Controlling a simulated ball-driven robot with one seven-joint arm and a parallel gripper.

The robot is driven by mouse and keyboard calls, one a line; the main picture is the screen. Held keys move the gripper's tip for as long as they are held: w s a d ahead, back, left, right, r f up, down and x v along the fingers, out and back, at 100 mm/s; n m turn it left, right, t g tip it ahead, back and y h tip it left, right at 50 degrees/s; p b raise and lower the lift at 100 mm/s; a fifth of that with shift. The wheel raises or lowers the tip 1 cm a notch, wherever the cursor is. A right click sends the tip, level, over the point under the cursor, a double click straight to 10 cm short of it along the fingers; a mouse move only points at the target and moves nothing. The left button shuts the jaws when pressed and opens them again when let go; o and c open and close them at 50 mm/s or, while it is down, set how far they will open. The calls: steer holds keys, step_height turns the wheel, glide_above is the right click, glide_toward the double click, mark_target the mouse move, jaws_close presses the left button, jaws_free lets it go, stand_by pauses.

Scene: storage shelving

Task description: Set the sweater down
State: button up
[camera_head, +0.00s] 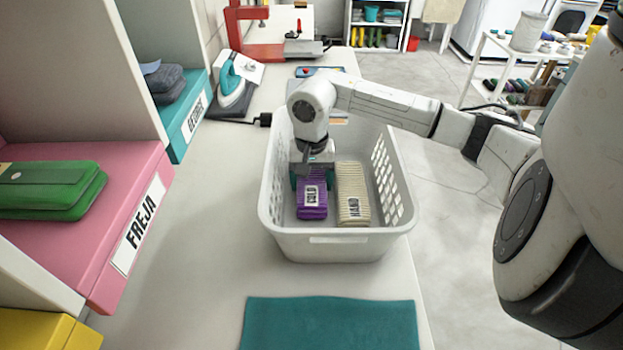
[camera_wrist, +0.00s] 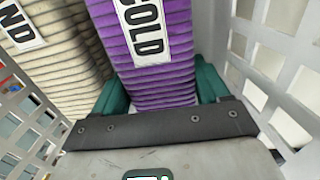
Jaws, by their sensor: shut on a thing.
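A folded purple sweater (camera_head: 312,205) with a label reading COLD lies inside a white laundry basket (camera_head: 330,247). In the wrist view the purple sweater (camera_wrist: 155,60) sits between my two teal fingers, one on each side. A folded cream sweater (camera_head: 352,195) with a label reading HAND lies right beside it; it also shows in the wrist view (camera_wrist: 58,55). I cannot tell whether the purple sweater touches the basket floor.
The basket walls stand close around my gripper. A teal mat (camera_head: 330,323) lies on the bench in front. An iron (camera_head: 234,90) stands behind left. At left are a pink bin (camera_head: 95,240) labelled FREJA and a teal bin (camera_head: 187,128).

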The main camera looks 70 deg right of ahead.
mark_target(312, 177)
steer(key=shift+f, duration=0.1)
steer(key=o, duration=1)
steer(key=shift+c, duration=0.2)
step_height(312, 177, up, 12)
steer(key=b, duration=0.2)
